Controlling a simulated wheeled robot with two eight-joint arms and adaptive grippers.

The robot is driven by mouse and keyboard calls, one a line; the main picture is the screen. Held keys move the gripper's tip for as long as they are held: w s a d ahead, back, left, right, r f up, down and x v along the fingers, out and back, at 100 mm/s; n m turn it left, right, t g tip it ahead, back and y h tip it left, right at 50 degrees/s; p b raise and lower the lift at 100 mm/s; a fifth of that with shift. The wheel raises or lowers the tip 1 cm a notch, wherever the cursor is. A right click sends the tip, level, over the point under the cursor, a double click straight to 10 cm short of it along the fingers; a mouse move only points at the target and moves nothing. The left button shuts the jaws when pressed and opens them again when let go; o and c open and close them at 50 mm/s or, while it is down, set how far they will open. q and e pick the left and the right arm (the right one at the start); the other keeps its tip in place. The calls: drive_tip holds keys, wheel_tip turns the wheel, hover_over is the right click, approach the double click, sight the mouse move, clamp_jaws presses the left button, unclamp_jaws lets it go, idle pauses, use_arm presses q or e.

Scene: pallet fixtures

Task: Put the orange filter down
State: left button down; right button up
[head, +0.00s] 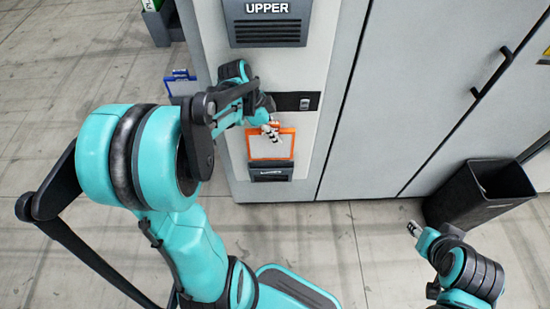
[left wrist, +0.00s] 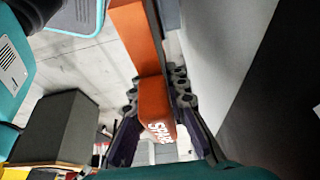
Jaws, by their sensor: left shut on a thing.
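The orange filter (head: 293,144) has an orange frame around a pale panel. It is upright or nearly so, in front of the cabinet face just above the lower dark vent (head: 270,174). I cannot tell whether it touches the cabinet. My left gripper (head: 270,130) is shut on its top edge. In the left wrist view, the orange frame (left wrist: 157,108) with white lettering sits between the fingers of the left gripper (left wrist: 160,135). My right gripper (head: 415,229) is at lower right, away from the filter; its fingers are too small to read.
The grey cabinet (head: 335,90) has an upper vent marked UPPER (head: 267,33) and tall doors at right. A blue-framed panel (head: 181,76) is by its left side. A black bin (head: 477,196) stands at right. Floor (head: 340,245) is clear before the cabinet. A dark box (left wrist: 58,125) shows in the wrist view.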

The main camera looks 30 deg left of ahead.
sight(275, 158)
use_arm(q)
wheel_tip(275, 158, down, 7)
drive_tip(key=shift+r+b, duration=0.1)
drive_tip(key=shift+b, duration=1.1)
wheel_tip(275, 158, down, 5)
drive_tip(key=shift+f+b, duration=0.2)
drive_tip(key=shift+b, duration=0.9)
drive_tip(key=shift+f+b, duration=0.5)
drive_tip(key=shift+f, duration=0.1)
drive_tip(key=c, duration=1.5)
unclamp_jaws()
drive_tip(key=shift+r, duration=0.1)
